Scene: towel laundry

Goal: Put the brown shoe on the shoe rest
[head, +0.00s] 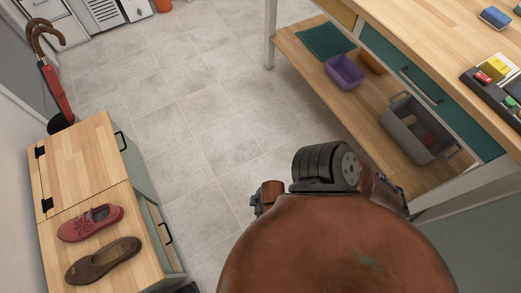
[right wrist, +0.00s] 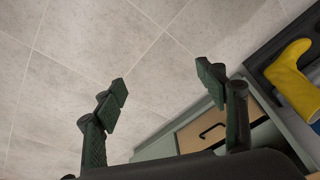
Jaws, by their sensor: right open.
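The brown shoe (head: 103,260) lies on the wooden top of a low cabinet (head: 75,155) at the lower left of the head view. A red shoe (head: 90,223) lies just behind it on the same top. My right gripper (right wrist: 167,80) shows in the right wrist view, with its two fingers wide apart and nothing between them. Floor tiles lie beyond the fingers. The brown shoe does not show in that view. I cannot clearly identify the shoe rest. My left gripper is not in view.
A yellow boot (right wrist: 293,80) is at the right of the wrist view, near a wooden drawer front (right wrist: 215,128). An umbrella stand (head: 60,123) is behind the cabinet. A workbench (head: 440,45) has a lower shelf with bins (head: 345,72). The tiled floor between is clear.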

